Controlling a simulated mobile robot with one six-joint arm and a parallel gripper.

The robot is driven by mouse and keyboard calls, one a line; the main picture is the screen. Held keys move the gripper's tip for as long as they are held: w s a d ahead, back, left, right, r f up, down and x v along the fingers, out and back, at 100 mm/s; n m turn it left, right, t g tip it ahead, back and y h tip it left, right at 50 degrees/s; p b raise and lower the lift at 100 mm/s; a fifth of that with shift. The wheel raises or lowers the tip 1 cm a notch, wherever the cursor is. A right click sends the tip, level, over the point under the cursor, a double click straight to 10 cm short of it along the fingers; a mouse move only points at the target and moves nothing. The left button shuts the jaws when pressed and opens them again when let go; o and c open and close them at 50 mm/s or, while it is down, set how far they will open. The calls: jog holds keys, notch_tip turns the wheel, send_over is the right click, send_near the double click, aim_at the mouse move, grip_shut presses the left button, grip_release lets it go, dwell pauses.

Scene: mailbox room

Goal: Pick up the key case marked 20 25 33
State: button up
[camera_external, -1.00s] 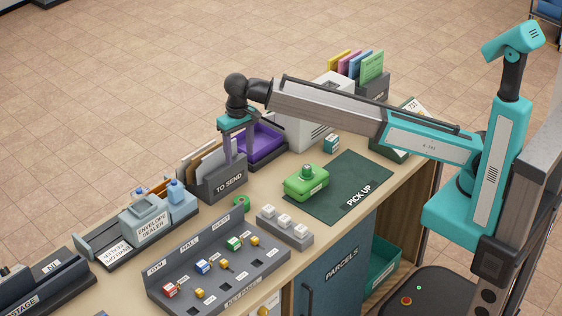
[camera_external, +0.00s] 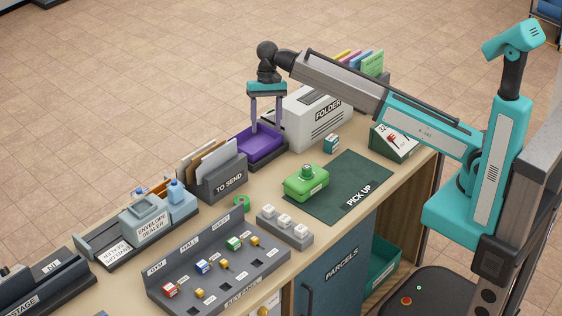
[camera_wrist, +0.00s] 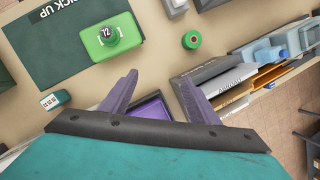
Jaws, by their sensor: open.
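No marking 20 25 33 can be read in either view, so I cannot tell which thing is the key case. A green case (camera_external: 306,183) with a round knob on top sits at the left edge of the PICK UP mat (camera_external: 345,200); in the wrist view its knob reads 72 (camera_wrist: 109,36). A small teal box (camera_external: 331,144) with a white label stands behind the mat; it also shows in the wrist view (camera_wrist: 55,99), its label too small to read. My gripper (camera_external: 268,130) points down, open and empty, over or beside the purple tray (camera_external: 250,146).
The TO SEND rack (camera_external: 225,183) with envelopes stands left of the purple tray. The white FOLDER machine (camera_external: 310,118) is close on the right. A key panel (camera_external: 215,275), a grey block with white buttons (camera_external: 285,227) and a green tape roll (camera_external: 241,203) are nearer the front.

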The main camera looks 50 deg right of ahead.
jog(key=s+d+r+m+t+y, duration=0.1)
jog(key=s+d+m+y, duration=0.2)
jog(key=d, duration=1)
jog(key=s+d+r+m+y+p, duration=0.1)
jog(key=d+m+y, duration=0.35)
jog(key=d, duration=0.75)
jog(key=s+d+r+m+t+y, duration=0.1)
jog(key=s+d+m+y, duration=0.2)
jog(key=d, duration=1)
notch_tip(320, 180, down, 11)
jog(key=shift+w+m, duration=0.45)
jog(key=shift+h, duration=0.25)
jog(key=shift+f+p, duration=0.9)
jog(key=shift+f, duration=2.9)
jog(key=shift+a+f, duration=0.4)
jog(key=shift+a, duration=0.1)
